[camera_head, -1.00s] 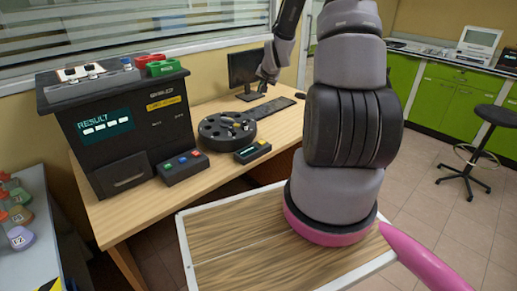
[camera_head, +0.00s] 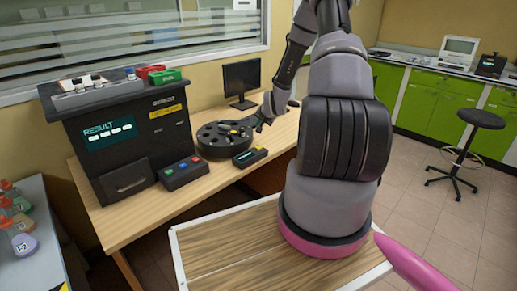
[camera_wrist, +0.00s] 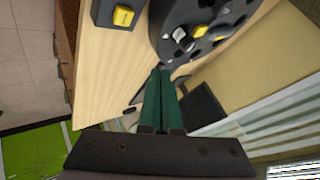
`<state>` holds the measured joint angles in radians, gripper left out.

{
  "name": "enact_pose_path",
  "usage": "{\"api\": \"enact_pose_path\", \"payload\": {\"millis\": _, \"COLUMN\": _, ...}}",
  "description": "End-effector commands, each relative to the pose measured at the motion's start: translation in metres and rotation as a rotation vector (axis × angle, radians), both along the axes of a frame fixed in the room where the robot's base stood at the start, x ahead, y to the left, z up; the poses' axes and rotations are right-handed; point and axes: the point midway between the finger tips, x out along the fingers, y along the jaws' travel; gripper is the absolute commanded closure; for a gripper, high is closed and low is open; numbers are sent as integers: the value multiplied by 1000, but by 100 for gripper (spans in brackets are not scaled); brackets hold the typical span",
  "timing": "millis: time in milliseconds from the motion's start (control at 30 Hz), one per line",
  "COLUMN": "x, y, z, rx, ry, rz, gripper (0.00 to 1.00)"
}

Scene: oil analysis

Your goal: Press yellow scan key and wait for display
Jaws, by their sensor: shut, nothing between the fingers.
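The yellow scan key (camera_head: 261,149) is on the right end of a small dark scanner box (camera_head: 245,159) on the wooden desk. The box's small display shows a dim greenish strip, too small to read. In the wrist view the yellow key (camera_wrist: 123,17) is at the top, left of the fingers. My gripper (camera_head: 259,126) is above the desk, behind the key and beside the right edge of the round black carousel. In the wrist view its green fingers (camera_wrist: 160,72) are shut together and empty, apart from the key.
The black carousel (camera_head: 212,152) stands left of my gripper, a monitor (camera_head: 241,78) behind. A large black analyser (camera_head: 118,160) showing "RESULT" and a box with coloured buttons (camera_head: 183,172) stand left. Bottles (camera_head: 22,240) are on the left side table.

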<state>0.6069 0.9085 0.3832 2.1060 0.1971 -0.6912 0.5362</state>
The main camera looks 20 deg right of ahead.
Motion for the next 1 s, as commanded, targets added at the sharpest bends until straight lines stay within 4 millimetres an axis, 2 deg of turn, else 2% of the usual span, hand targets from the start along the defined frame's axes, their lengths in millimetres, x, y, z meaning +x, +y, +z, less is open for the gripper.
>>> {"api": "enact_pose_path", "payload": {"millis": 400, "x": -1, "y": 1, "z": -54, "rx": 2, "ry": 3, "rz": 0, "gripper": 100}}
{"api": "enact_pose_path", "payload": {"millis": 600, "x": 0, "y": 0, "z": -75, "rx": 1, "ry": 2, "rz": 1, "gripper": 100}}
{"api": "enact_pose_path", "payload": {"millis": 733, "x": 0, "y": 0, "z": -82, "rx": 1, "ry": 2, "rz": 1, "gripper": 100}}
{"api": "enact_pose_path", "payload": {"millis": 1000, "x": 0, "y": 0, "z": -84, "rx": -1, "ry": 0, "rz": 1, "gripper": 100}}
